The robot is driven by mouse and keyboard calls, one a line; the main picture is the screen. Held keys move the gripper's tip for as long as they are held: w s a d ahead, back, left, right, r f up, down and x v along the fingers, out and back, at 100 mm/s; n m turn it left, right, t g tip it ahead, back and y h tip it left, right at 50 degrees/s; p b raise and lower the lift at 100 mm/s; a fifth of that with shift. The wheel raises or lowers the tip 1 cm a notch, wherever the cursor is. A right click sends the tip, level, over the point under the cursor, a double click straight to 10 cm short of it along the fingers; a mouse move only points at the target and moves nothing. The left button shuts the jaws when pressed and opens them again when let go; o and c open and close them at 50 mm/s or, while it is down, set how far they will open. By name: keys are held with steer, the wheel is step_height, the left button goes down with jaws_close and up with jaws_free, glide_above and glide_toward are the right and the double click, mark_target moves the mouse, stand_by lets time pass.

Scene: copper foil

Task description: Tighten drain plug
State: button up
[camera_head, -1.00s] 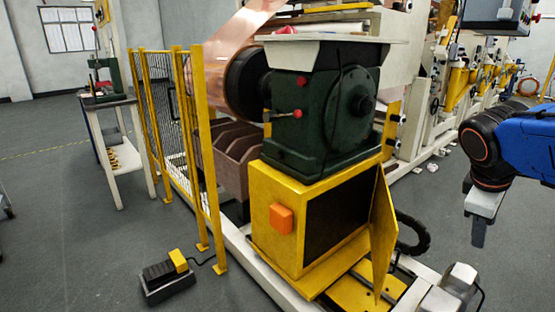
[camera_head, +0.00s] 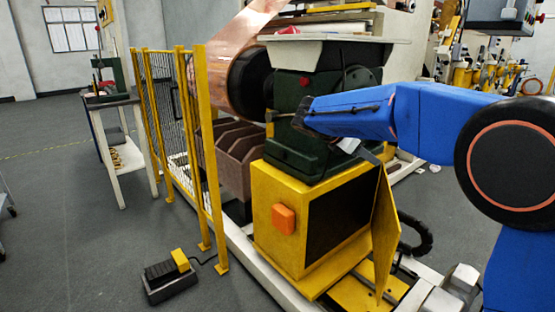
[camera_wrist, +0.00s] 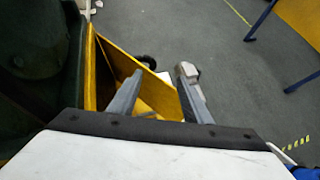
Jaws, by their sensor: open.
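The dark green gearbox housing (camera_head: 290,150) sits on a yellow base cabinet (camera_head: 265,210) in the head view. I cannot make out a drain plug in either view. My gripper (camera_wrist: 158,82) is open in the wrist view, with two grey fingers apart and nothing between them. The green housing (camera_wrist: 35,95) stands at the left of that view, beside the fingers, with a dark round part on it.
The cabinet's yellow door (camera_head: 385,235) stands open, and it also shows behind the fingers in the wrist view (camera_wrist: 92,70). A yellow fence (camera_head: 207,150) and a foot pedal (camera_head: 168,278) are at the left. Grey floor at the wrist view's right is fairly clear.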

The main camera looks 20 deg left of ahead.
steer(key=w+a+f+n+t, duration=0.2)
steer(key=w+a+n, duration=0.15)
steer(key=a, duration=0.85)
steer(key=n+t, duration=0.6)
steer(key=n, duration=0.4)
glide_toward(281, 157)
steer(key=shift+m+h, duration=0.25)
steer(key=shift+h, duration=0.15)
steer(key=x, duration=0.8)
steer(key=shift+w+a+f, duration=0.1)
steer(key=shift+w+a, duration=0.1)
steer(key=shift+w, duration=0.15)
steer(key=c, duration=1.1)
steer(key=shift+m, duration=0.3)
